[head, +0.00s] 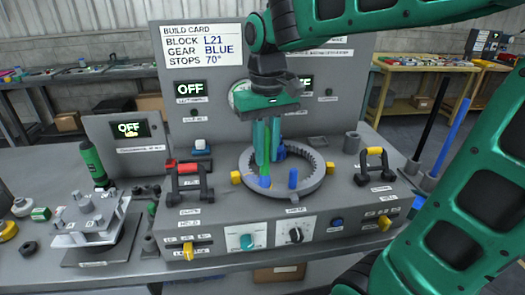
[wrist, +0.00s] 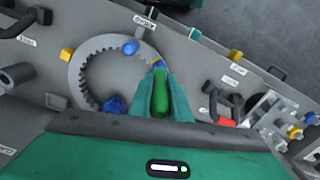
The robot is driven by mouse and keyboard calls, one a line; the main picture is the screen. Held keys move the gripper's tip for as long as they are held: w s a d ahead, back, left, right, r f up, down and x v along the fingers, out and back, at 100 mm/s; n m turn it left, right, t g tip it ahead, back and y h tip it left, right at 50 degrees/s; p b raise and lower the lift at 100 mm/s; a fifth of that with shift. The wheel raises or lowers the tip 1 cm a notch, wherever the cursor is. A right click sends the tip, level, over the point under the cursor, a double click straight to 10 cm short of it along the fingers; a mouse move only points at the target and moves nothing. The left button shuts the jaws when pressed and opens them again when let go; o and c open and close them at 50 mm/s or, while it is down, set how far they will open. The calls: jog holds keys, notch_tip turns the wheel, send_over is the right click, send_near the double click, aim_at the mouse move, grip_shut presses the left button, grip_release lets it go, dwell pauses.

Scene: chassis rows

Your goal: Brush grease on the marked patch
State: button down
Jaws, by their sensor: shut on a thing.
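My gripper (head: 264,153) is shut on a slim green-handled tool, seemingly the brush (wrist: 160,92), pointing down at the ring. The wrist view shows my gripper (wrist: 160,100) with its fingers on both sides of the green handle. A grey toothed ring (head: 316,175) lies flat on the fixture; it also shows in the wrist view (wrist: 78,72). A blue area (head: 264,182) shows at the tool's lower end, over the ring's front left. I cannot tell whether it is the bristles or the marked patch, or whether the tip touches.
A blue peg (head: 293,179) stands on the ring's front right, and a blue part (head: 280,152) is inside it. A green bottle (head: 93,160) and a metal plate fixture (head: 95,225) are at the left.

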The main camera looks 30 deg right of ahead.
jog(key=w+a, duration=0.2)
jog(key=w, duration=0.3)
jog(key=shift+w+a, duration=0.25)
dwell(0.4)
notch_tip(320, 180, up, 6)
dwell(0.8)
jog(key=shift+r, duration=1.55)
notch_tip(320, 180, down, 7)
jog(key=shift+f, duration=0.15)
dwell(0.5)
jog(key=shift+f, duration=0.95)
dwell(0.7)
